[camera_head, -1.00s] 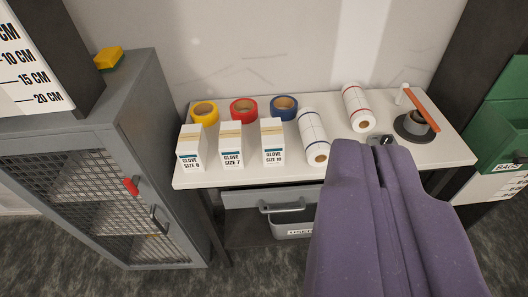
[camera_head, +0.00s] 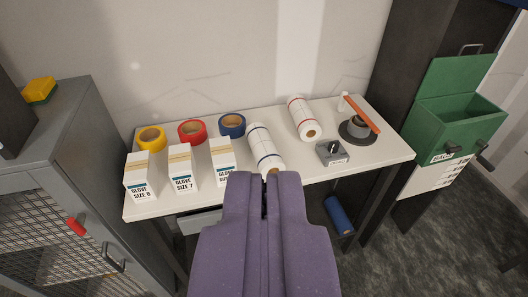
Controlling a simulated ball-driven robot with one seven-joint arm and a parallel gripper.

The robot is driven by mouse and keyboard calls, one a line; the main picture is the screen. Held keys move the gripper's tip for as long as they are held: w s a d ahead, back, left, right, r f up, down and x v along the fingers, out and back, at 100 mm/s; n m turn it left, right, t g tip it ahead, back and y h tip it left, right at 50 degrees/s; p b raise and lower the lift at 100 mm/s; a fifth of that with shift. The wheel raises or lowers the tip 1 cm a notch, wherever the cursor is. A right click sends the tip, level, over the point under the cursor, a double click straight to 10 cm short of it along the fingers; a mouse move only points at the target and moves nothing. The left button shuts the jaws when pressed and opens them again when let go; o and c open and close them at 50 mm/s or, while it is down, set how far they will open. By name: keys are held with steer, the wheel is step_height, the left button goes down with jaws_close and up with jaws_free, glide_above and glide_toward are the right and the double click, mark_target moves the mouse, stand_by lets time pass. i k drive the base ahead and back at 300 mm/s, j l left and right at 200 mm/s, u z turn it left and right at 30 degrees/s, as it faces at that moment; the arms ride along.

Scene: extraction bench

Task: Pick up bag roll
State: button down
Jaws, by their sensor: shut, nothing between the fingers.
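Several rolls are in view, and I cannot tell for certain which is the bag roll. A blue roll (camera_head: 339,215) lies below the table, at the right. On the white table (camera_head: 365,150) lie a white roll with blue lines (camera_head: 264,146) and a white roll with red lines (camera_head: 299,113). My purple gripper (camera_head: 265,180) is shut and empty. Its tips appear in front of the near end of the blue-lined roll and hide a little of it; I cannot tell whether they touch.
Three glove boxes (camera_head: 181,170) and yellow, red and blue tape rolls (camera_head: 191,131) stand at the table's left. A small grey box (camera_head: 333,152) and a dark round base (camera_head: 357,131) with an orange bar stand right. A grey mesh cabinet (camera_head: 60,150) is left, an open green box (camera_head: 455,120) right.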

mark_target(264, 150)
steer(key=i+u, duration=0.15)
steer(key=i, duration=0.4)
steer(key=i+l+u, duration=0.15)
steer(key=i, duration=0.4)
steer(key=i+l, duration=0.1)
steer(key=i, duration=0.4)
steer(key=i+u, duration=0.15)
steer(key=i, duration=0.3)
steer(key=l, duration=0.05)
